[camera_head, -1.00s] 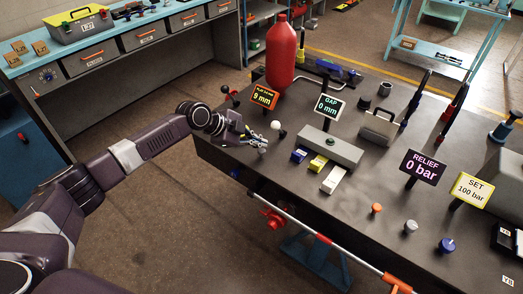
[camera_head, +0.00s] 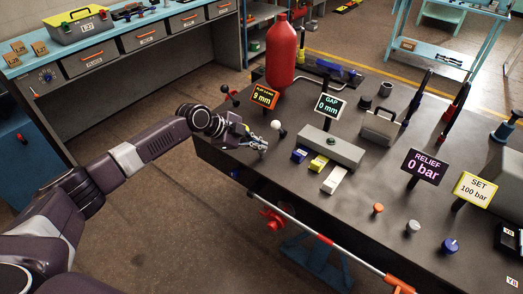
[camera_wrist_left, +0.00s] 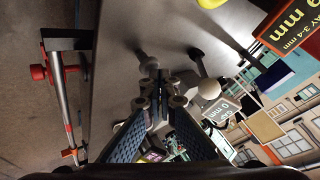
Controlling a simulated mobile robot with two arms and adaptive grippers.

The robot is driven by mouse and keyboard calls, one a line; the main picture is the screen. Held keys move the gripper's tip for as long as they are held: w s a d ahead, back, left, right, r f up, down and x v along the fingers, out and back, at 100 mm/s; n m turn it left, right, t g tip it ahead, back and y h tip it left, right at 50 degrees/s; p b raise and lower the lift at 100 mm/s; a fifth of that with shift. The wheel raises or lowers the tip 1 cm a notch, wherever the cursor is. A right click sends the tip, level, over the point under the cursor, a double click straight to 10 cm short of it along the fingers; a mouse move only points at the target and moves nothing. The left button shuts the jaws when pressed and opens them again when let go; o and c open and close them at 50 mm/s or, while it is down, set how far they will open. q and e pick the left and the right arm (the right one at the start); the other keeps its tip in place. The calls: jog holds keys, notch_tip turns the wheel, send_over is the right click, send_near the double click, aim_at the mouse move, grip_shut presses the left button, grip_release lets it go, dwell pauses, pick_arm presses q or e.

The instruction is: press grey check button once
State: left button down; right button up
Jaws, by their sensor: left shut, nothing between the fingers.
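A grey round button (camera_head: 412,227) stands on the dark bench top at the front right in the head view, between an orange button (camera_head: 378,208) and a blue one (camera_head: 449,246). Any label on it is not readable. My left gripper (camera_head: 262,148) is shut and empty above the bench's front left edge, well to the left of the grey button. It also shows in the left wrist view (camera_wrist_left: 155,85), with its fingertips together. My right gripper is not in view.
A white ball knob (camera_head: 276,124) stands close to my left gripper, and a grey block (camera_head: 330,147) lies right of it. Signs reading "RELIEF 0 bar" (camera_head: 424,167) and "SET 100 bar" (camera_head: 474,190) stand behind the buttons. A red cylinder (camera_head: 281,58) stands at the back.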

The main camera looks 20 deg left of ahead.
aim_at(259, 151)
pick_arm(q)
jog(key=shift+f+b, duration=0.35)
jog(key=shift+f, duration=0.1)
jog(key=shift+r, duration=0.1)
dwell(0.5)
jog(key=shift+r+p, duration=0.55)
jog(key=shift+r, duration=0.35)
jog(key=shift+r+p, duration=1.65)
jog(key=shift+r, duration=0.95)
jog(key=shift+f, duration=0.1)
